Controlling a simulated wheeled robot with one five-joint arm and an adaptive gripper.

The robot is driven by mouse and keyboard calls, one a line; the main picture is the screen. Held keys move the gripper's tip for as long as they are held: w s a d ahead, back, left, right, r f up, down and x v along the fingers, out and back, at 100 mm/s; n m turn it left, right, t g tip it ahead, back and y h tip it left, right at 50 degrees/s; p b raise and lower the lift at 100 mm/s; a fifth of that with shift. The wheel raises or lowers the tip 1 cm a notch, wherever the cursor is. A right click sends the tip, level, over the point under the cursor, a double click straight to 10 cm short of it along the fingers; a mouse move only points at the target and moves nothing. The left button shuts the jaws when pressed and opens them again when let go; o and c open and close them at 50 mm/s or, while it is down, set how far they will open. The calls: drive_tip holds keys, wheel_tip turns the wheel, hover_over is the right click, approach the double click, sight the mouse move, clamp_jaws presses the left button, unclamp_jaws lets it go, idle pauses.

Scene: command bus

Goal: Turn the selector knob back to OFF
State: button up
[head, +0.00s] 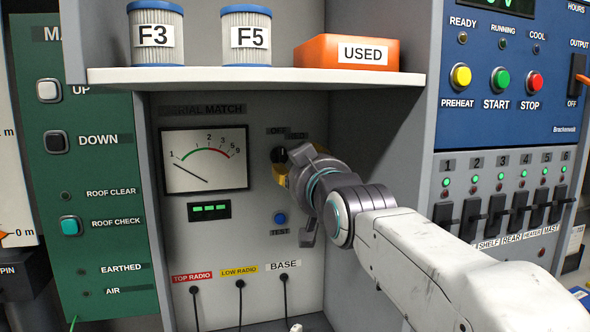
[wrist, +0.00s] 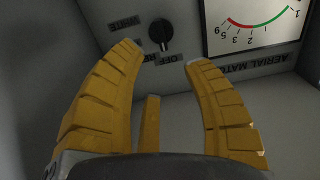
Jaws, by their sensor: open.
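The black selector knob (wrist: 160,36) is on the grey AERIAL MATCH panel. In the wrist view, which is upside down, it lies just beyond the fingertips, with the OFF label (wrist: 164,60) near it and other labels to its left. In the head view the knob (head: 278,155) is partly hidden by my gripper (head: 283,172), which reaches in from the right. My gripper (wrist: 168,60) is open, its yellow fingers apart with nothing between them. It does not appear to touch the knob.
The dial meter (head: 205,160) is left of the knob and the blue TEST button (head: 280,218) below it. A shelf (head: 250,77) with canisters and an orange USED box (head: 347,52) overhangs the panel. A side wall (head: 380,130) stands close on the right.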

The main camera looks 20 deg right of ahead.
drive_tip(key=s+f+g, duration=0.4)
drive_tip(key=f+g, duration=0.1)
drive_tip(key=f, duration=0.7)
drive_tip(key=s+f+g, duration=0.4)
drive_tip(key=f, duration=0.7)
drive_tip(key=s+f+g+p, duration=0.2)
drive_tip(key=s+f+g, duration=0.3)
drive_tip(key=s+f, duration=0.6)
drive_tip(key=s+r+p, duration=0.3)
drive_tip(key=s+p, duration=0.1)
drive_tip(key=s, duration=0.7)
drive_tip(key=shift+r+g, duration=0.3)
drive_tip(key=shift+r, duration=0.05)
drive_tip(key=shift+a, duration=0.1)
